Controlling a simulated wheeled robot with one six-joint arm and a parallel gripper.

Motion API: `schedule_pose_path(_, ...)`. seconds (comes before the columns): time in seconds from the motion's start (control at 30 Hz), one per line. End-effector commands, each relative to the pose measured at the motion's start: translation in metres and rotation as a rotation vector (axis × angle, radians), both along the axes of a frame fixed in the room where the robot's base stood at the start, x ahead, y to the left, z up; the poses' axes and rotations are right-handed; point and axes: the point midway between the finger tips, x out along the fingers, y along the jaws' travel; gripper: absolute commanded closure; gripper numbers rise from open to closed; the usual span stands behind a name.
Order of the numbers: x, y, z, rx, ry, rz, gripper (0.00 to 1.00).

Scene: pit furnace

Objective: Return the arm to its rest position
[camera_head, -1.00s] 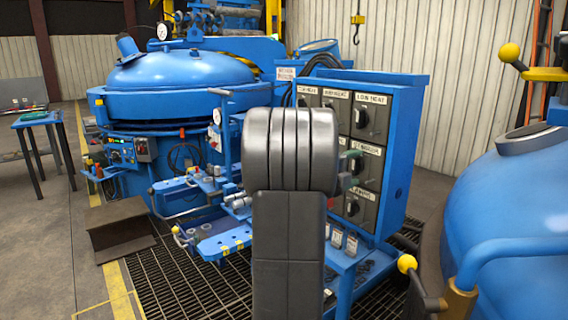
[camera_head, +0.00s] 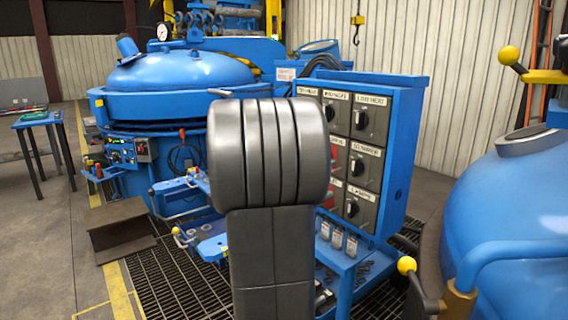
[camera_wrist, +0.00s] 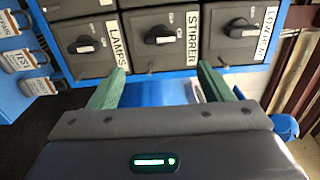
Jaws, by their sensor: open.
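In the wrist view my gripper (camera_wrist: 162,82) has its two green fingers spread apart, with nothing held between them. Beyond the fingertips is a row of grey switch boxes with black knobs, including one labelled LAMPS (camera_wrist: 85,45) and one labelled STIRRER (camera_wrist: 158,35). I cannot tell the exact gap, but the fingers do not appear to touch them. In the head view my dark grey arm stands upright in the middle and hides the gripper. The blue switch cabinet (camera_head: 406,130) stands just behind and right of the arm.
Several tagged padlocks (camera_wrist: 30,60) hang left of the switches in the wrist view. A large blue furnace vessel (camera_head: 180,75) stands behind left, another blue vessel (camera_head: 510,220) at right. A small blue table (camera_head: 38,120) is at far left. Open floor (camera_head: 40,240) lies front left.

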Motion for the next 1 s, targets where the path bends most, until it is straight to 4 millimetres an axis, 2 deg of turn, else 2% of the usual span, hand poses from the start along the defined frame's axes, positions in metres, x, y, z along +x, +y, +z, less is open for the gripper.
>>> schedule_pose_path(0.57, 0.071, -0.092, 0.0, -0.001, -0.001, -0.003, 0.27)
schedule_pose_path(0.63, 0.071, -0.09, 0.006, -0.044, 0.057, 0.002, 0.27)
schedule_pose_path(1.0, 0.071, -0.09, 0.007, -0.294, 0.377, 0.001, 0.27)
